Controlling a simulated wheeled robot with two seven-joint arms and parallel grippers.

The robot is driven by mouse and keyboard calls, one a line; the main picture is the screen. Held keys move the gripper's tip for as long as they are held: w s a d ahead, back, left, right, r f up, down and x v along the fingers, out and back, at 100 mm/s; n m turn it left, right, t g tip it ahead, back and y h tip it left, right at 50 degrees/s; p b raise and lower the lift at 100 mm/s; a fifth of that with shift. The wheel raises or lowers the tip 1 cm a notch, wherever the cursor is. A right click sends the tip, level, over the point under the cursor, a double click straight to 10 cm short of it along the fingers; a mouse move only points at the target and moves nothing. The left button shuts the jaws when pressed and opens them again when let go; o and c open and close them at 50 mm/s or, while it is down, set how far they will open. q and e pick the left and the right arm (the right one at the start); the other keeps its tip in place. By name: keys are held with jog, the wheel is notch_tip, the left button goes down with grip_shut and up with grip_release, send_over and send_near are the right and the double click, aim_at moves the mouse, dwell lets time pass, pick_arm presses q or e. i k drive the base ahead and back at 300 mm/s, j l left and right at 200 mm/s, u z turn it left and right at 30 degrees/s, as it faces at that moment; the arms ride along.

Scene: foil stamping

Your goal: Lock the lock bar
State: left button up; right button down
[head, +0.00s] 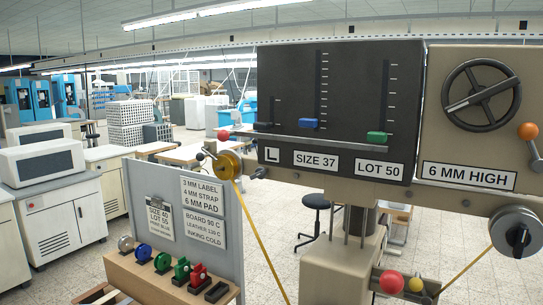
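The lock bar appears to be the thin grey bar (310,142) running across the lower part of the dark panel (345,85), with a red knob (224,135) at its left end. It lies nearly level, just below the blue slider handles and by the green one. A plate marked L (271,154) sits under the bar's left part. Whether the bar is latched cannot be told. Neither gripper is in view.
Labels read SIZE 37, LOT 50 and 6 MM HIGH. A handwheel (481,95) and orange-knobbed lever (528,131) are at right. A gold spool (229,165) stands close below the red knob. A grey board (190,235) with notes and coloured tools is at lower left.

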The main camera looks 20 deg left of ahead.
aim_at(223, 136)
jog(key=k+j, duration=0.45)
jog(key=i+j, duration=0.15)
jog(key=j, duration=0.3)
jog(key=i+j+z, duration=0.1)
jog(key=j, duration=0.35)
jog(key=i+j+z, duration=0.1)
jog(key=j, duration=0.35)
jog(key=i+j, duration=0.2)
jog(key=j, duration=0.3)
jog(key=i+j, duration=0.2)
jog(key=i+z, duration=0.05)
